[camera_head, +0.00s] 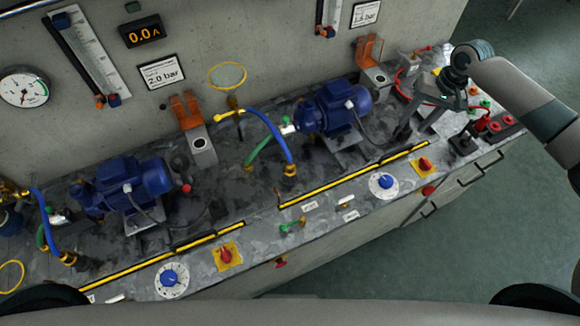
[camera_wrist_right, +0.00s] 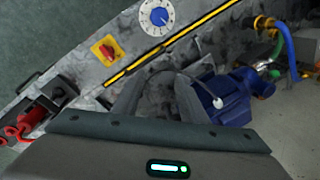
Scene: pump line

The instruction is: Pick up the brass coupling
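No loose brass coupling stands out clearly. A brass fitting (camera_head: 290,171) sits at the lower end of the blue hose by the right-hand pump, and a similar brass fitting (camera_head: 67,258) is at the far left. In the right wrist view a brass fitting (camera_wrist_right: 264,23) shows at the blue hose's end. My right gripper (camera_head: 413,134) is over the bench, right of the blue right-hand pump (camera_head: 335,108). Its two fingers are apart with nothing visible between them, also in the right wrist view (camera_wrist_right: 158,88). My left gripper is not in view.
The bench has yellow-black strips (camera_head: 355,175), a blue dial (camera_head: 383,184) and a red switch on a yellow plate (camera_head: 425,165). A second blue pump (camera_head: 120,187) stands left. Red parts (camera_head: 495,125) crowd the right end. Green floor (camera_head: 440,250) lies clear in front.

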